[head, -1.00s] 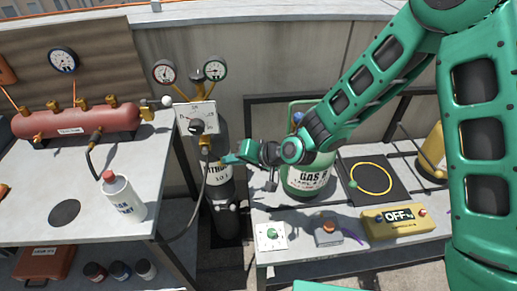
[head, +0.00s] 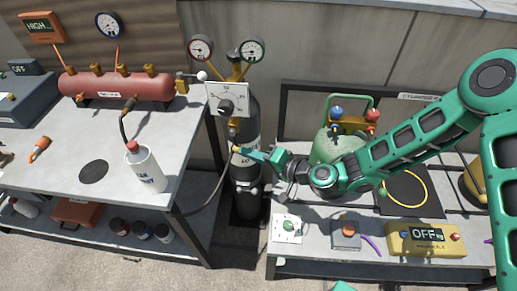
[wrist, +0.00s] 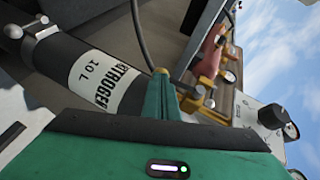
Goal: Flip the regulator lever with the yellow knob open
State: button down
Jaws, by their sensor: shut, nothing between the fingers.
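The regulator plate (head: 228,97) with a dial and a black knob stands at the top of the nitrogen cylinder (head: 245,171), under two round gauges. Brass fittings (head: 234,128) hang below the plate. A small yellow tip (head: 236,149), probably the lever's knob, shows at my fingertips; the lever itself is hard to make out. My gripper (head: 248,153) is shut and empty, in front of the cylinder below the plate. In the wrist view a yellow piece (wrist: 160,71) shows right at the green fingertips; whether they touch cannot be told. The black knob (wrist: 272,116) shows at the right there.
A grey hose (head: 215,190) hangs left of the cylinder. The left bench holds a red manifold (head: 117,86) with a white ball-ended lever (head: 202,76) and a white bottle (head: 146,168). The right bench holds a green gas cylinder (head: 328,147) and a yellow scale (head: 425,239).

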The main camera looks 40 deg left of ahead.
jog(key=shift+s+a+f, duration=0.2)
jog(key=shift+a+f, duration=0.1)
jog(key=shift+a, duration=0.05)
dwell(0.5)
jog(key=shift+d, duration=0.1)
jog(key=f+v, duration=0.1)
jog(key=v, duration=1.2)
jog(key=shift+w+d+f, duration=0.15)
jog(key=shift+d+f, duration=0.1)
jog(key=shift+d, duration=0.25)
